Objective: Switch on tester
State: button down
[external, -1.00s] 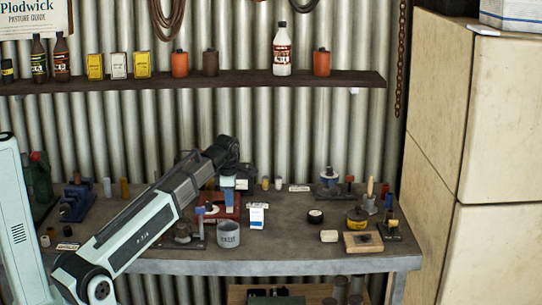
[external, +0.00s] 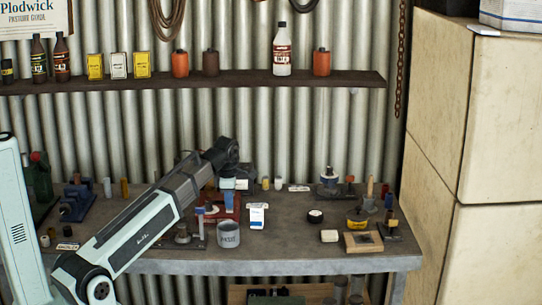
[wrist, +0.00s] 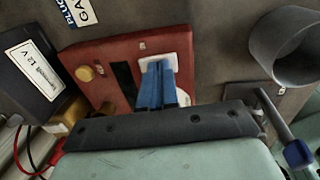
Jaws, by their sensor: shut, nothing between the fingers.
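In the wrist view, a red box (wrist: 100,62), seemingly the tester, lies ahead of my gripper. It has a brass knob (wrist: 85,74), a black slot or strip (wrist: 125,82) and a white plate (wrist: 183,65). My gripper (wrist: 160,68) is shut and empty, its blue fingertips together in front of the white plate. They hide part of the plate and whatever sits on it; I cannot tell whether they touch it. In the external view, my gripper (external: 229,208) points down at the red box (external: 212,213), which it partly covers.
A dark 12 V battery box (wrist: 28,68) with a red wire (wrist: 40,150) is left of the red box in the wrist view. A grey cup (wrist: 290,45) is on the right.

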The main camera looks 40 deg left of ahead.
aim_at(229, 210)
jog(key=shift+r, duration=0.1)
notch_tip(229, 210, up, 14)
jog(key=s+d, duration=0.1)
jog(key=shift+s+d, duration=0.15)
jog(key=shift+s, duration=0.05)
dwell(0.7)
jog(key=shift+w+a, duration=0.45)
jog(key=shift+w, duration=0.15)
jog(key=f, duration=0.4)
jog(key=w+a+f, duration=0.1)
jog(key=f, duration=0.9)
jog(key=shift+w+a, duration=0.15)
jog(key=shift+a, duration=0.05)
